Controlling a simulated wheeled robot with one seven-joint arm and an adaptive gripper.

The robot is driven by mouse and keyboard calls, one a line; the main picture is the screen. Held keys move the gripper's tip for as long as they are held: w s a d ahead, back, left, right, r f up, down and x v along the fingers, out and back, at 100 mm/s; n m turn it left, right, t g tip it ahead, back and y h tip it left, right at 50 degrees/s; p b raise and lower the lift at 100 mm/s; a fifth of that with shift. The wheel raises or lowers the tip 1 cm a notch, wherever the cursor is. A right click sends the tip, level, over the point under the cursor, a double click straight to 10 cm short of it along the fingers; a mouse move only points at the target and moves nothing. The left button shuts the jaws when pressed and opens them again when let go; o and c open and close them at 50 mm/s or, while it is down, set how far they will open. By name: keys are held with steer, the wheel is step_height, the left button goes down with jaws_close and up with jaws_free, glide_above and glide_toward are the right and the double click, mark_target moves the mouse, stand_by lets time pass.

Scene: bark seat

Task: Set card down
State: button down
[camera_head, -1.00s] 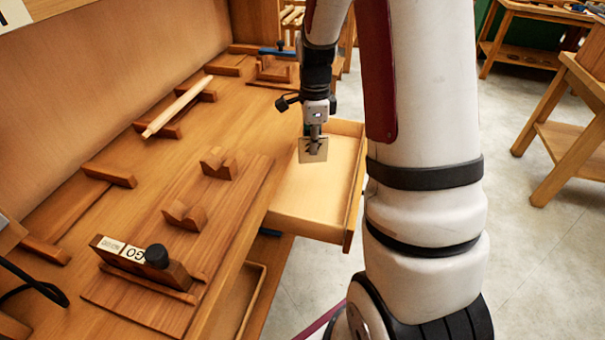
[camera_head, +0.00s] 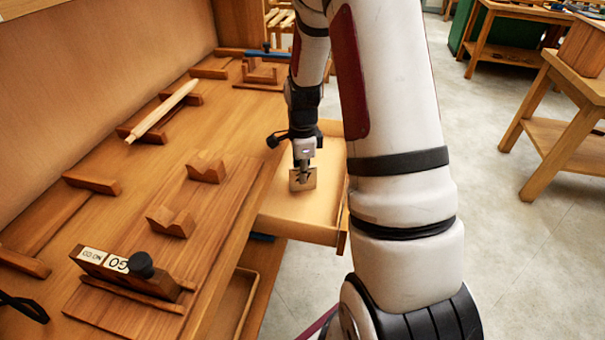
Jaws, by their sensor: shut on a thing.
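The gripper points down and is shut on the card's upper part. The card hangs over the open wooden drawer (camera_head: 296,229), inside its outline in the head view. I cannot tell whether the card's lower edge touches the drawer floor. The fingertips are small here and partly merge with the card.
The workbench (camera_head: 150,190) left of the drawer bears wooden cradles (camera_head: 208,168), a pale rod (camera_head: 163,110) and a block with a black knob and lettered cards (camera_head: 135,268). A side table (camera_head: 570,130) stands at right on open floor.

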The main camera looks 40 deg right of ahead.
steer(key=shift+f, duration=0.2)
steer(key=c, duration=1.8)
jaws_free()
steer(key=shift+r, duration=0.1)
